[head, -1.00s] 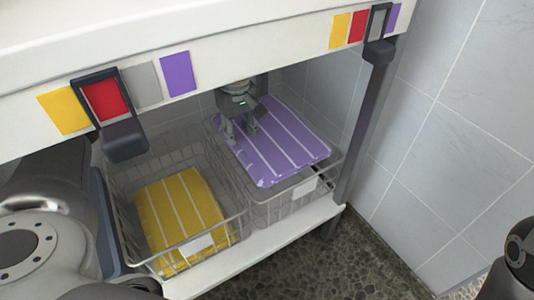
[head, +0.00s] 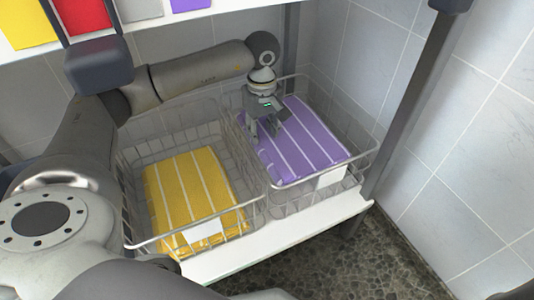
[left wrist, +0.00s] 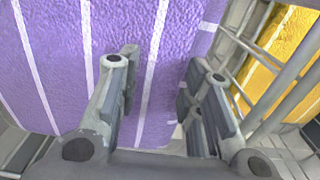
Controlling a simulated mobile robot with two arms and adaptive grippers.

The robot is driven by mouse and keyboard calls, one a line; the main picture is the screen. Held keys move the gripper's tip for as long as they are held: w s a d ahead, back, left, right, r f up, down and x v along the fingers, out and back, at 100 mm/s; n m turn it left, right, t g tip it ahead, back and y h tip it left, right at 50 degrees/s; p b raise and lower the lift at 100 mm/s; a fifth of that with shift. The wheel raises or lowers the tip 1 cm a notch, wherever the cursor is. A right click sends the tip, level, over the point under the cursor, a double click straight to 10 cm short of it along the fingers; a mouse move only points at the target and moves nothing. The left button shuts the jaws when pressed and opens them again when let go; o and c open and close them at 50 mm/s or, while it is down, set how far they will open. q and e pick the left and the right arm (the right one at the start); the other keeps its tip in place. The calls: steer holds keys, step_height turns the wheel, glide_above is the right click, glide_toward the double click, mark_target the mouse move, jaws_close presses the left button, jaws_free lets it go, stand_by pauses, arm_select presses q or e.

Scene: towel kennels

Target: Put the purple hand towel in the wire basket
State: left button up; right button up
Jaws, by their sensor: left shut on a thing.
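The purple hand towel (head: 310,145), folded flat with white stripes, lies within the outline of the right wire basket (head: 318,204). It looks at about rim height or a little lower, and I cannot tell if it rests on the bottom. My left gripper (head: 266,128) is shut on the towel's left edge, beside the other basket. In the left wrist view the towel (left wrist: 60,60) fills the left and middle, and the fingers (left wrist: 160,68) point at its edge. My right gripper is not in view.
A left wire basket (head: 146,245) holds a folded yellow striped towel (head: 190,195). Both baskets stand on a white shelf (head: 290,240) and carry blank white tags. A grey post (head: 412,100) stands right of them. A white board with coloured squares (head: 140,12) is above. Tiled walls enclose the back and right.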

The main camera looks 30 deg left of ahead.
mark_target(263, 157)
arm_select(q)
step_height(263, 157, down, 6)
steer(key=b, duration=0.3)
steer(key=shift+r, duration=0.15)
steer(key=o, duration=1.1)
